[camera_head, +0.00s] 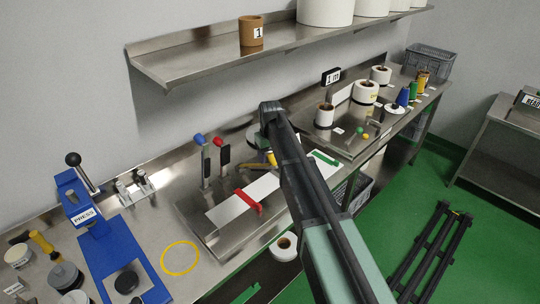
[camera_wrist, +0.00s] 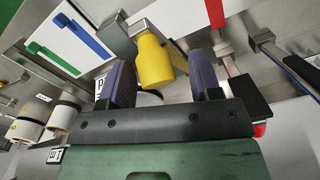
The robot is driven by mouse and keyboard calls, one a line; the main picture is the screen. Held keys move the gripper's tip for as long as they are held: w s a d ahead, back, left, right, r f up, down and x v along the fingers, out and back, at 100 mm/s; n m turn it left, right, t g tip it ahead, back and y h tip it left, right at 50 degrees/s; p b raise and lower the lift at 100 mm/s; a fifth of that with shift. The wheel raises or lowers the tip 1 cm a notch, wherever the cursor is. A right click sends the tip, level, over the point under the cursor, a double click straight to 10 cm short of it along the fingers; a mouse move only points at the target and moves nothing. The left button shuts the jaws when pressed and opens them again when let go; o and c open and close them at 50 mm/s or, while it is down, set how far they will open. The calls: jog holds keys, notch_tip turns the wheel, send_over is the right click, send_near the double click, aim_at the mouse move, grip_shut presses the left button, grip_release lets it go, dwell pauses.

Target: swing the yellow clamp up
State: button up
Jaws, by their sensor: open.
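The yellow clamp (camera_wrist: 154,62) is close up in the wrist view, with its thick yellow handle between my two dark purple fingers. A grey metal block sits beside its upper end. My gripper (camera_wrist: 161,68) is open, with a finger on each side of the handle; contact cannot be told. In the head view only a small part of the yellow clamp (camera_head: 271,158) shows beside my arm, on the steel bench fixture. My fingers are hidden there behind my arm.
A red clamp (camera_head: 248,201) lies across the white strip to the left. Two upright levers, one with a blue knob (camera_head: 199,139) and one with a red knob (camera_head: 218,142), stand close by. A blue press (camera_head: 115,250) is at the far left. A steel shelf (camera_head: 190,62) overhangs the bench.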

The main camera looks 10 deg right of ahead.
notch_tip(320, 180, up, 11)
jog(key=p, duration=1)
jog(key=shift+f, duration=0.15)
